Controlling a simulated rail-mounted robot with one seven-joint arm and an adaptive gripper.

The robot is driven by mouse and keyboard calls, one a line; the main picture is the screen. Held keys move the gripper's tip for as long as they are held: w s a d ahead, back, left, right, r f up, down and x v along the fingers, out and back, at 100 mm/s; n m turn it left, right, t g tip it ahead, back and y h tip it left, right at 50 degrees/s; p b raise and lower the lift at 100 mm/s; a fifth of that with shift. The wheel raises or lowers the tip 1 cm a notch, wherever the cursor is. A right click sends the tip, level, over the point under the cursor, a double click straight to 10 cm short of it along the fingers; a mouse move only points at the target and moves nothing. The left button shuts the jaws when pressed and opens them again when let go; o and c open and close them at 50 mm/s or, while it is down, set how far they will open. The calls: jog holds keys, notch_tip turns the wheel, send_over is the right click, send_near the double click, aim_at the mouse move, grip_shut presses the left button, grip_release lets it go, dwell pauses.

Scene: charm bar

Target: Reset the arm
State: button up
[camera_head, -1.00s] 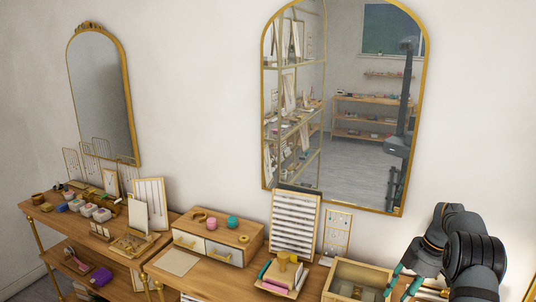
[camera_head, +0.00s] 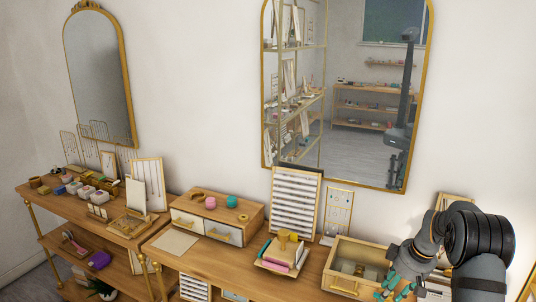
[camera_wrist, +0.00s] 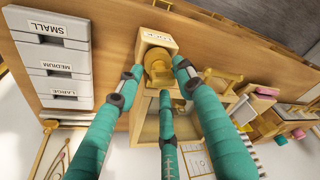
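My gripper (camera_head: 398,286) has three teal fingers and hangs at the front right of a wooden box with a gold handle (camera_head: 345,291), close to it. In the wrist view my gripper (camera_wrist: 165,77) is open, with its fingertips spread apart. A gold knob on the small labelled wooden front (camera_wrist: 157,42) shows between and beyond the fingertips. I see no object held. Whether any finger touches the wood cannot be told. My dark arm links cover the right part of the table in the head view.
A tray with pink and teal items (camera_head: 283,262) stands left of the box. A white display board (camera_head: 296,215) and a small earring stand (camera_head: 337,212) rise behind. White drawers (camera_wrist: 55,65) labelled small, medium and large show in the wrist view. A mirror (camera_head: 350,100) hangs above.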

jog(key=m+h, duration=0.1)
jog(key=m, duration=0.3)
jog(key=shift+s+r, duration=0.1)
jog(key=shift+s, duration=0.05)
jog(key=shift+a+m+h, duration=0.1)
jog(key=shift+m+h, duration=0.5)
jog(key=shift+m, duration=1.4)
jog(key=shift+s, duration=0.1)
